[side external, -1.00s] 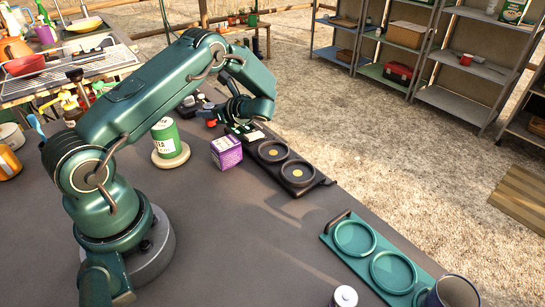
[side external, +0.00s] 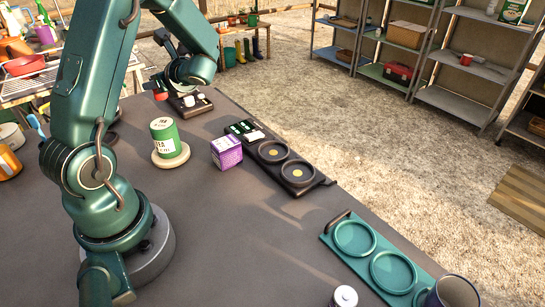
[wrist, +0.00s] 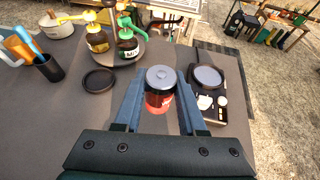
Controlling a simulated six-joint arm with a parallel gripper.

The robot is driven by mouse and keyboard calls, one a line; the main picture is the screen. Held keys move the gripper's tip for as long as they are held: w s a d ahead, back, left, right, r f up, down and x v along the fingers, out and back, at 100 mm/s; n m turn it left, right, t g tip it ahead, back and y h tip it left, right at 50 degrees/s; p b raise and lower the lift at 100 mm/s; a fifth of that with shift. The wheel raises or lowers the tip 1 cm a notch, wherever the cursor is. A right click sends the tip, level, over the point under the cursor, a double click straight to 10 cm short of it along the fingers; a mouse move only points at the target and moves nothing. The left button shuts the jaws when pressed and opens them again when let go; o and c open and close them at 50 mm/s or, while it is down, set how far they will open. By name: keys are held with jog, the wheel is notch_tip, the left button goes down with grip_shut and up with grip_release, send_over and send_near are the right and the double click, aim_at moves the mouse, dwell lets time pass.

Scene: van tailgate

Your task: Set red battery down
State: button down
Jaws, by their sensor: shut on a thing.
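The red battery (wrist: 158,102), a cylinder with a grey top, is upright between the two fingers of my gripper (wrist: 160,92) in the wrist view. My gripper is shut on it. In the side view only a small red part of the battery (side external: 160,96) shows beside my gripper (side external: 165,91), near the far edge of the table. The battery's underside is hidden, so I cannot tell whether it touches anything.
A round black dish (wrist: 99,81) and pump bottles (wrist: 127,45) stand left and behind. A green can (side external: 164,137), purple box (side external: 226,152), black two-ring tray (side external: 297,171) and teal tray (side external: 338,236) stand elsewhere.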

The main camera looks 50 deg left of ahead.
jog(key=w+d+r+m+t, duration=0.3)
jog(key=w+d+t, duration=0.15)
jog(key=d, duration=0.25)
jog(key=w+d+r+m+t, duration=0.2)
jog(key=w+d+m+t, duration=0.25)
jog(key=d, duration=0.25)
jog(key=d+r+m+t+h, duration=0.2)
jog(key=d+m+t+h, duration=0.25)
jog(key=d, duration=0.85)
jog(key=s+d+f+n+g, duration=0.1)
jog(key=s+f+n+g, duration=0.3)
jog(key=s+n+g, duration=0.6)
jog(key=s+f+n+g, duration=0.5)
jog(key=s+n+g, duration=0.3)
jog(key=n+g, duration=0.3)
jog(key=d+n+g+h, duration=0.3)
jog(key=d+n+h, duration=0.45)
jog(key=h, duration=0.25)
jog(key=w+d+r+n+t+h, duration=0.2)
jog(key=w+n+t+h, duration=0.4)
jog(key=w+n+h, duration=0.35)
jog(key=shift+n+g, duration=0.25)
jog(key=shift+n, duration=0.25)
jog(key=x, duration=0.8)
jog(key=w+f+x, duration=0.1)
jog(key=x, duration=0.4)
jog(key=shift+s+f, duration=0.1)
jog(key=shift+f, duration=2)
